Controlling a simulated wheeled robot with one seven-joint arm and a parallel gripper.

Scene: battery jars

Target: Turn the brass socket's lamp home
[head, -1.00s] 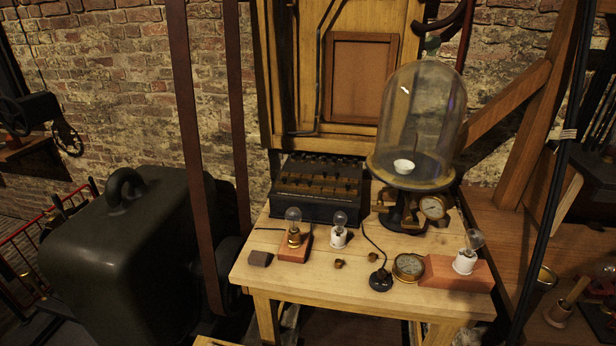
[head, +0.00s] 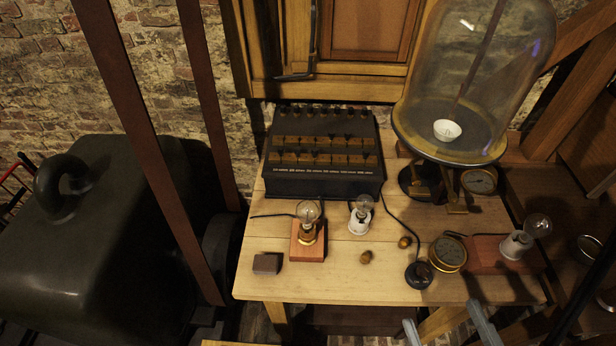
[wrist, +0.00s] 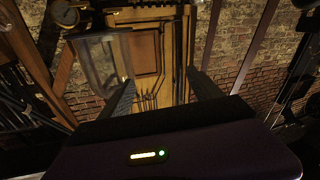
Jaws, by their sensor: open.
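The brass socket (head: 306,237) stands on a small reddish wooden block (head: 309,253) on the left part of the table. A clear glass lamp (head: 308,212) sits upright in it; how far it is turned in cannot be told. My gripper (head: 447,328) shows at the bottom edge of the head view, its two grey fingers apart and empty. It is in front of the table, well to the right of and nearer than the brass socket. In the wrist view, my gripper (wrist: 163,92) points toward the wall cabinet, with nothing between the fingers.
A white-socket lamp (head: 361,216) stands right of the brass one; another (head: 517,243) is on a red block at right. A black box (head: 325,183) and glass bell jar (head: 478,80) stand behind. A brass gauge (head: 447,253) and dark block (head: 267,263) lie in front.

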